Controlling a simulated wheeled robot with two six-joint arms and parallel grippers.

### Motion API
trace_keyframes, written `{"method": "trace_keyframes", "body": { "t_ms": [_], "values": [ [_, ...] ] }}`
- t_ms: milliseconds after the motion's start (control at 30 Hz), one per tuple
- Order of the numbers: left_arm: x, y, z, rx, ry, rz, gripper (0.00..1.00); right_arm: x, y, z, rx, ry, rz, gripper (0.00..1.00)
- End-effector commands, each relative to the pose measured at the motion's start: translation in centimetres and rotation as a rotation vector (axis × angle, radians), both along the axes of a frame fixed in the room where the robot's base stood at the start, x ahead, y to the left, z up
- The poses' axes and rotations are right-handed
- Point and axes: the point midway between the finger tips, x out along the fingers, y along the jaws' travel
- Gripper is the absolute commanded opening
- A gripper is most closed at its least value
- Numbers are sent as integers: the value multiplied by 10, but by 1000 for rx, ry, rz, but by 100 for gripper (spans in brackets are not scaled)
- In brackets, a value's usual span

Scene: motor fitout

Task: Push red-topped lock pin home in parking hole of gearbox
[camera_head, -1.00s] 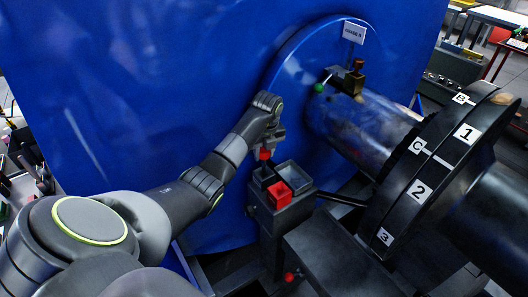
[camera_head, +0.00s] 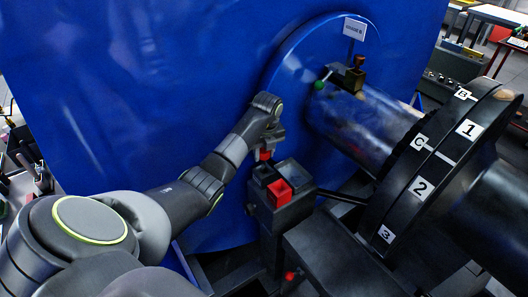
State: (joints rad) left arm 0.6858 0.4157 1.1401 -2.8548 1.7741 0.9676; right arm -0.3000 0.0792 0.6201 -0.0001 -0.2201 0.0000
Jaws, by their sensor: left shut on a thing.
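My left gripper (camera_head: 267,148) is shut on the red-topped lock pin (camera_head: 265,156). Only a bit of its red top shows below the fingers; the rest of the pin is hidden or too small to tell. The gripper is just above the back left of a small box with compartments (camera_head: 295,212), one of them red (camera_head: 280,191). The large blue housing (camera_head: 190,110) stands behind the gripper. I cannot pick out the parking hole. My right gripper is out of view.
A thick shaft (camera_head: 360,125) leads right to a black flange (camera_head: 405,205) with letter and number labels. A bracket (camera_head: 346,77) with a green-ball lever (camera_head: 319,85) sits above the shaft. A red knob (camera_head: 289,276) is low in the middle.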

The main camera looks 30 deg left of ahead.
Motion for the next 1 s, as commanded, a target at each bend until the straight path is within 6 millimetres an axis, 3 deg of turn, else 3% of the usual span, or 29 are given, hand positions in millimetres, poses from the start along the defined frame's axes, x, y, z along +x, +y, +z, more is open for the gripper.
{"method": "trace_keyframes", "body": {
  "t_ms": [1000],
  "values": [
    [0,-1,-27,-3,0,-2,9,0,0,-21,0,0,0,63]
  ]
}}
